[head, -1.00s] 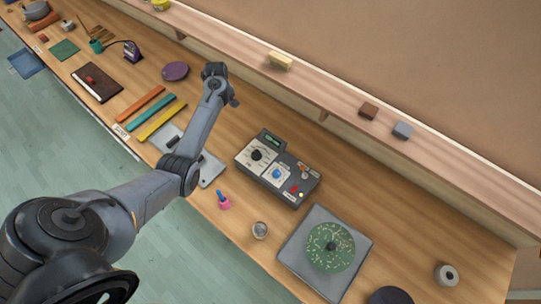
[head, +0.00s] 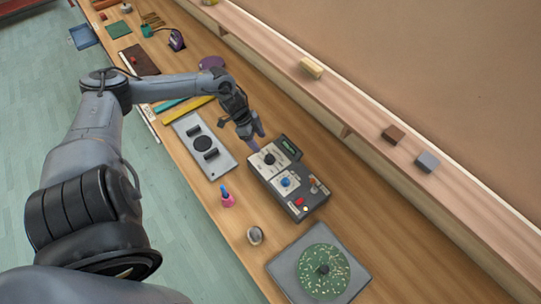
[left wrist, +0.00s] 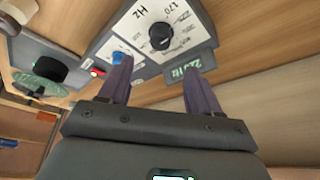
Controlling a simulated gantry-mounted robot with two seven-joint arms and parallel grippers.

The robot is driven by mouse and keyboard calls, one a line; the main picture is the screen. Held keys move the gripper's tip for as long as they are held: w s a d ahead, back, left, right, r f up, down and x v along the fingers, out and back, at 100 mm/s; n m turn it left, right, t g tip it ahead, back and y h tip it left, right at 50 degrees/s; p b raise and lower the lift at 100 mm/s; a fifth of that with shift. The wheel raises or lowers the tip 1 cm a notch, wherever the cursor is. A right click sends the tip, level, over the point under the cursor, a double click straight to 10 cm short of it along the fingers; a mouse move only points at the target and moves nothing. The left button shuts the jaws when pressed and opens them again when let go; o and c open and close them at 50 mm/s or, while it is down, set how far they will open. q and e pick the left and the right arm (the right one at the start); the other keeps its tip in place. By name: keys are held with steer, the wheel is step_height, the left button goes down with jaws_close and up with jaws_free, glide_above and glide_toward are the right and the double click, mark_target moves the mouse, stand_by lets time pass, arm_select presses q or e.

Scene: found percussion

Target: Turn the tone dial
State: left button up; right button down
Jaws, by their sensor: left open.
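The tone box (head: 303,206) is a dark grey unit on the bench. Its tone dial is a black knob (head: 269,159) on a white "Hz" scale plate, beside a small green-lit display (head: 290,147). In the left wrist view the black knob (left wrist: 162,37) lies just beyond and between my fingertips, and the display (left wrist: 190,69) is partly behind the right finger. My left gripper (head: 254,144) is open and empty at the dial end of the box, its fingers (left wrist: 158,68) spread apart. I cannot tell whether they touch the box. My right gripper is not in view.
A blue knob (head: 286,182) and a red button (head: 299,201) share the box top. A grey plate with black parts (head: 222,165), a pink pot (head: 228,200), a small round tin (head: 254,236) and a green disc on a grey slab (head: 288,270) stand nearby. A raised shelf (head: 350,105) runs behind.

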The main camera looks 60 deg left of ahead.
mark_target(269, 156)
arm_select(q)
steer(key=x, duration=1)
steer(key=shift+c, duration=0.4)
steer(key=shift+w, duration=0.1)
steer(key=c, duration=0.9)
steer(key=shift+w+f+m+h+b, duration=0.15)
steer(key=shift+m+h+b, duration=0.15)
steer(key=shift+m+b, duration=0.5)
steer(key=shift+c, duration=0.2)
steer(key=m+g+b, duration=0.1)
steer(key=m+b, duration=0.2)
steer(key=b, duration=0.2)
steer(key=shift+m+g+h, duration=0.4)
steer(key=shift+m+b, duration=0.3)
steer(key=shift+b, duration=0.15)
steer(key=o, duration=1)
